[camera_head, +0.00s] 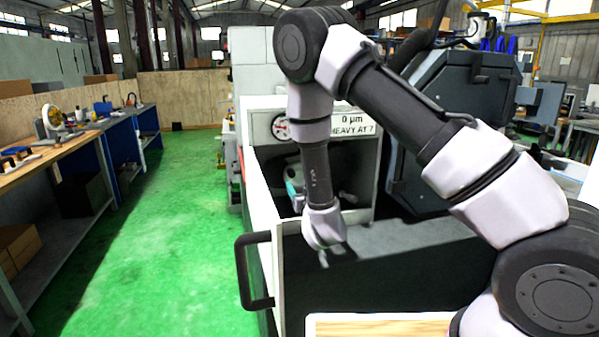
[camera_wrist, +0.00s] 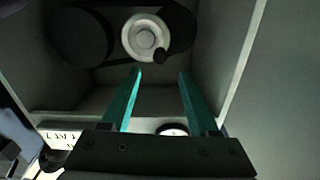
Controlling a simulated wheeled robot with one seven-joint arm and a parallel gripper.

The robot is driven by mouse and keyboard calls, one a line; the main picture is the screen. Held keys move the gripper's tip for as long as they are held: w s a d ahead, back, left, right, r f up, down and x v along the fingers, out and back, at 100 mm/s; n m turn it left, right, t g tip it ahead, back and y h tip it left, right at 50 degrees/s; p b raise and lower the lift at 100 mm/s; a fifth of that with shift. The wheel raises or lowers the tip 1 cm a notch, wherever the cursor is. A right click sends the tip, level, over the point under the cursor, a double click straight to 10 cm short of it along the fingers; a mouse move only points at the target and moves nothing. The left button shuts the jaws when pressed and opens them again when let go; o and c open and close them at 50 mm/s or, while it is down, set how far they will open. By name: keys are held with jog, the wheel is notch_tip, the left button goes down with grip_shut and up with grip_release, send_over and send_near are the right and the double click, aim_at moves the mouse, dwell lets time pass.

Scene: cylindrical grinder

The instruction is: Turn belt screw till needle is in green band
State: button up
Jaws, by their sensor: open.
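A pale round wheel (camera_wrist: 146,38) with a small dark knob on its rim shows at the top of the wrist view, beside a black belt and a dark pulley (camera_wrist: 80,38); I take it for the belt screw. My gripper (camera_wrist: 160,74) has two teal fingers, open and empty, pointing towards the wheel but apart from it. In the head view the teal finger (camera_head: 292,188) is partly hidden by my arm. The dial gauge (camera_head: 281,127) has a white face with red on it; its needle is too small to read. Its edge also shows in the wrist view (camera_wrist: 172,129).
A sign (camera_head: 352,123) beside the gauge reads "0 µm HEAVY AT 7". Pale walls of the machine recess (camera_wrist: 240,65) stand on both sides of my fingers. A dark handle (camera_head: 243,270) sticks out at the machine's front. The green floor to the left is clear.

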aim_at(292, 175)
jog(key=x, duration=1.1)
jog(key=shift+s+r, duration=0.1)
grip_shut()
